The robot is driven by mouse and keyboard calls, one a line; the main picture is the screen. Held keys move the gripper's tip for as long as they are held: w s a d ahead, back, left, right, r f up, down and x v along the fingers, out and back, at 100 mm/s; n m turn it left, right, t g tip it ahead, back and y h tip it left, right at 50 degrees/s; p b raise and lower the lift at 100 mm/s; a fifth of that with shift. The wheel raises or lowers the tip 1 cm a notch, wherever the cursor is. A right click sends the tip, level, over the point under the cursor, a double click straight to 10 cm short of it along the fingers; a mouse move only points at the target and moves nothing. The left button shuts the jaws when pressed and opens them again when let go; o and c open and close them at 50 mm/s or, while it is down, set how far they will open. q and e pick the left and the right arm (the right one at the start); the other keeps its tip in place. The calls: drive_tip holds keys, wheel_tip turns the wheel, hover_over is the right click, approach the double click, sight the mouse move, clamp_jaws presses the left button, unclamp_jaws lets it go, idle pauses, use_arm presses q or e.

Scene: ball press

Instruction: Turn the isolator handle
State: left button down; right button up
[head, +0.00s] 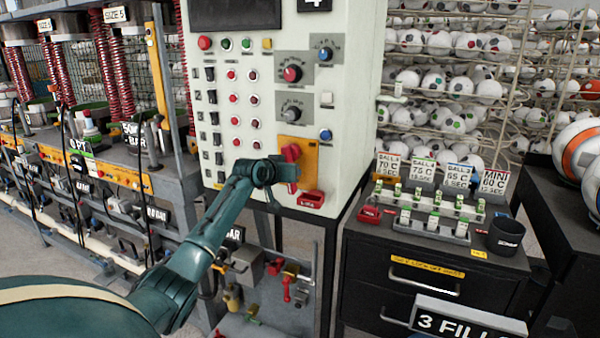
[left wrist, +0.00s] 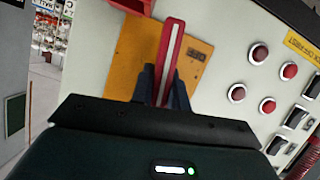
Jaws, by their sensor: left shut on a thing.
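The red isolator handle (head: 290,152), with a pale stripe along it, sits on a yellow plate (head: 311,158) low on the front of the pale control cabinet (head: 345,100). In the left wrist view the handle (left wrist: 174,40) stands out between my fingers, with the yellow plate (left wrist: 124,62) behind it. My left gripper (head: 284,172) is shut on the handle; its fingers (left wrist: 163,86) lie on both sides of it. The part of the handle between the fingers is hidden. My right gripper is not in view.
A small red box (head: 311,199) sits just below the plate. Buttons and switches (head: 234,105) cover the cabinet left of the handle. A dark drawer unit (head: 425,275) with labelled cards stands to the right. A rack of balls (head: 450,70) is behind.

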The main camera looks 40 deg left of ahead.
use_arm(q)
drive_tip(key=shift+s+a+m+y+p, duration=0.1)
drive_tip(key=shift+a+m+y+p, duration=0.35)
drive_tip(key=shift+m, duration=0.25)
drive_tip(key=c, duration=1.4)
unclamp_jaws()
drive_tip(key=shift+o, duration=0.2)
drive_tip(key=b+v, duration=0.1)
drive_tip(key=v, duration=1.2)
drive_tip(key=shift+r+b, duration=0.2)
drive_tip(key=shift+b, duration=0.1)
